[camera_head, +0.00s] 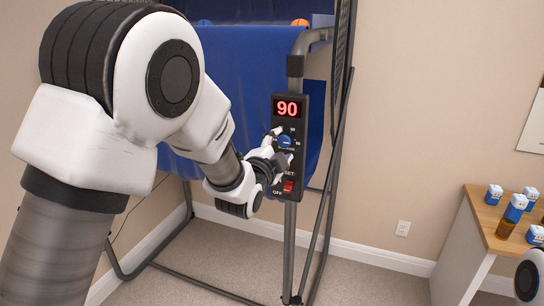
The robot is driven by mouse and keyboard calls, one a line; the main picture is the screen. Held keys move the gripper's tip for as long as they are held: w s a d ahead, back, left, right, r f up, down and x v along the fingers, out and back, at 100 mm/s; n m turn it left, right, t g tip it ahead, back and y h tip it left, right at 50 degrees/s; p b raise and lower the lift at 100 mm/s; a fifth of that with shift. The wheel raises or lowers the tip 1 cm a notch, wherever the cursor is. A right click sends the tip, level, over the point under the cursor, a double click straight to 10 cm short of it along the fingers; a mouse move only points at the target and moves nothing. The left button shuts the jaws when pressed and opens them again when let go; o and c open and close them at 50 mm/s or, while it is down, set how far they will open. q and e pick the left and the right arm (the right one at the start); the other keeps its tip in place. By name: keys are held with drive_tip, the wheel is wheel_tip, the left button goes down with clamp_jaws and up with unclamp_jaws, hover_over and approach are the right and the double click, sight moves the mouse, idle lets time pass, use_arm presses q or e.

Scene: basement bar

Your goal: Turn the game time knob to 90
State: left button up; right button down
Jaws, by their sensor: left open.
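The control box (288,107) is a black upright panel on a grey post of the basketball game. Its red display reads 90. The blue game time knob (285,141) sits below the display, with small markings around it. A red switch (288,187) is near the bottom, by the word OFF. My left gripper (283,147) is open at the panel, with its fingers close to the knob. I cannot tell whether a finger touches it. The gripper hides part of the panel's lower middle. My right gripper is not in view.

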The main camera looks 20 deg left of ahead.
use_arm(q)
drive_tip(key=s, duration=1)
drive_tip(key=shift+a, duration=0.1)
drive_tip(key=s+a+f+n+g, duration=0.1)
drive_tip(key=s+f+g, duration=0.2)
drive_tip(key=f, duration=0.8)
drive_tip(key=s+a+f+n+g, duration=0.1)
drive_tip(key=s+f+g, duration=0.15)
drive_tip(key=f, duration=0.85)
drive_tip(key=s+a+f+g, duration=0.1)
drive_tip(key=s+f+g, duration=0.2)
drive_tip(key=f, duration=0.8)
drive_tip(key=s+f+n+g, duration=0.4)
drive_tip(key=s+f+n, duration=0.2)
drive_tip(key=s, duration=0.6)
drive_tip(key=s+a+f+n+g, duration=0.1)
drive_tip(key=s+f+n+g, duration=0.4)
drive_tip(key=s+f, duration=0.3)
drive_tip(key=s+n, duration=0.1)
drive_tip(key=s, duration=0.3)
drive_tip(key=shift+s+f+y, duration=0.3)
drive_tip(key=shift+f, duration=0.05)
